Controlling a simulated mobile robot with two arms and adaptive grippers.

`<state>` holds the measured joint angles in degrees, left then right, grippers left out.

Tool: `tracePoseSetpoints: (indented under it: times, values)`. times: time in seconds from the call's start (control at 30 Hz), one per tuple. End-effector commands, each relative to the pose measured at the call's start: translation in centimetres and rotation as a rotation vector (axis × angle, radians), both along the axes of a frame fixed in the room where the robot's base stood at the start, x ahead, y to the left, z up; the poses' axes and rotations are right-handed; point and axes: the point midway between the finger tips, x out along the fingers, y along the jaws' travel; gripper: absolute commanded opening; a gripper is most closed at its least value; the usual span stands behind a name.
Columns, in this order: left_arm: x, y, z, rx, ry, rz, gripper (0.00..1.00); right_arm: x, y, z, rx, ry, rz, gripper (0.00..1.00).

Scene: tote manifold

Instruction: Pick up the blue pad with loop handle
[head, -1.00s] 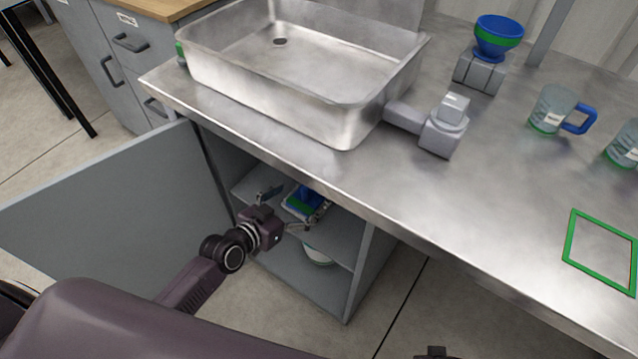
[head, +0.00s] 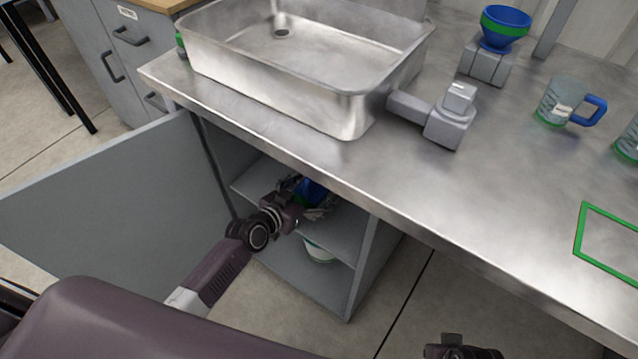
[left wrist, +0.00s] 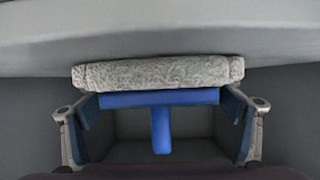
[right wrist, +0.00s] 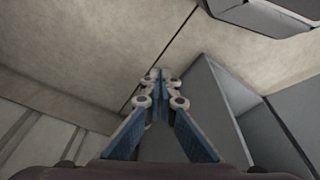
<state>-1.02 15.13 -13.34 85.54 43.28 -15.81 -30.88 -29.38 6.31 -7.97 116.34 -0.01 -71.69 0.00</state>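The blue pad with a grey textured face (left wrist: 158,74) and a blue handle (left wrist: 160,130) is straight ahead in the left wrist view. In the head view, part of its blue (head: 313,190) shows on the cabinet shelf, partly hidden by my left gripper (head: 306,203). My left gripper's fingers (left wrist: 160,108) are spread wide, one at each end of the pad's blue body. I cannot tell whether they touch it. My right gripper (right wrist: 157,78) is away from the pad, its fingertips together with nothing visible between them.
The cabinet's shelf (head: 340,235) lies under the counter (head: 300,155), with its door (head: 110,200) open at left. A white and green round item (head: 318,253) is on the lower level. A metal sink (head: 290,95) and a jug (head: 562,103) are above.

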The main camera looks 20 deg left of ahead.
Motion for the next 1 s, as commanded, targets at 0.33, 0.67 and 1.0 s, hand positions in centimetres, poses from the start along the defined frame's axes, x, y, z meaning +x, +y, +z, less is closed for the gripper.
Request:
tracePoseSetpoints:
  times: [0.33, 0.67, 1.0]
  values:
    - [0.0, 0.0, 0.0, 0.000, 0.000, 0.000, 0.45, 0.0, 0.0, 0.0, 0.000, -0.001, 0.000, 0.00]
    - [0.0, 0.0, 0.1, 0.000, -0.002, 0.001, 0.31, 0.0, 0.0, 0.0, 0.000, -0.001, 0.000, 0.00]
    - [0.0, 0.0, 1.7, -0.002, -0.004, 0.001, 0.31, -0.2, 0.0, -2.1, -0.001, 0.012, 0.003, 0.00]
